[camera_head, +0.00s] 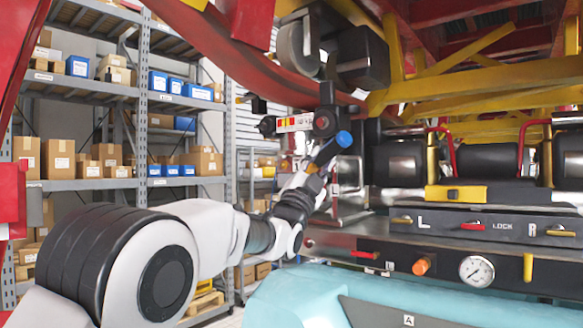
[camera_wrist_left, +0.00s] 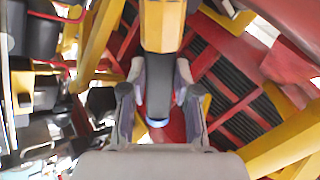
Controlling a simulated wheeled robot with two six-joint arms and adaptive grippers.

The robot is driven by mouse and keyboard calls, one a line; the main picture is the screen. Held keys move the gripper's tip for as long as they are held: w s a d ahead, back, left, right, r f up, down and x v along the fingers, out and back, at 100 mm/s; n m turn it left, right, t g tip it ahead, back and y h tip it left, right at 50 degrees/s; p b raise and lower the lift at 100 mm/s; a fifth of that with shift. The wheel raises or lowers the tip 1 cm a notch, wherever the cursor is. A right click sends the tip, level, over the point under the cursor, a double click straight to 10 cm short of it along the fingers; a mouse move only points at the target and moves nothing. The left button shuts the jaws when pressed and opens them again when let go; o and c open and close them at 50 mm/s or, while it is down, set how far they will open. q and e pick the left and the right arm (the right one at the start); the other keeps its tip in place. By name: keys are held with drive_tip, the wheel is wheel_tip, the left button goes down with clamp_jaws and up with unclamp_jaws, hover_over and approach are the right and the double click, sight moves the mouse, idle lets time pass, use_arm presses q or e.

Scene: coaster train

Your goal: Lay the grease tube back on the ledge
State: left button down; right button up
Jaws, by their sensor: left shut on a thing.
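My left gripper (camera_head: 318,172) is raised in front of the train's underside and shut on the grease tube. The tube's blue end (camera_head: 343,139) sticks out up and to the right, tilted. In the left wrist view the gripper (camera_wrist_left: 158,85) has a finger on each side of the tube, whose yellow part (camera_wrist_left: 163,25) shows at the top. The gripper hides part of the tube in the head view. A dark ledge (camera_head: 545,211) runs along the top of the L–LOCK–R panel, lower right of the gripper. My right gripper is not in view.
A yellow and black block (camera_head: 456,194) sits on the ledge. Below are small levers, an orange knob (camera_head: 421,266) and a gauge (camera_head: 477,270). A teal surface (camera_head: 300,298) fills the bottom. A dark wheel assembly (camera_head: 362,58) hangs above the gripper. Shelves (camera_head: 85,88) stand behind left.

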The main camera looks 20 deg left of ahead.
use_arm(q)
drive_tip(key=w+a+f+m+g+p, duration=0.1)
drive_tip(key=w+a+f+g+p, duration=0.3)
drive_tip(key=a+f+g+p, duration=0.3)
use_arm(e)
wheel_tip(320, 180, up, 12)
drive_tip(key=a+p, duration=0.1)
drive_tip(key=p, duration=0.2)
use_arm(q)
drive_tip(key=shift+g+y, duration=0.3)
drive_tip(key=shift+g, duration=0.3)
drive_tip(key=f+b, duration=0.2)
drive_tip(key=f, duration=0.1)
drive_tip(key=a+f+b, duration=0.1)
drive_tip(key=f+b, duration=0.2)
drive_tip(key=f, duration=0.1)
drive_tip(key=a+f+b, duration=0.1)
drive_tip(key=f+b, duration=0.2)
drive_tip(key=f, duration=0.1)
drive_tip(key=shift+w+a+f, duration=0.15)
drive_tip(key=shift+a+f, duration=0.05)
drive_tip(key=shift+a, duration=0.05)
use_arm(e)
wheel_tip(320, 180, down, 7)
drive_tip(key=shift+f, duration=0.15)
use_arm(q)
drive_tip(key=shift+r, duration=0.1)
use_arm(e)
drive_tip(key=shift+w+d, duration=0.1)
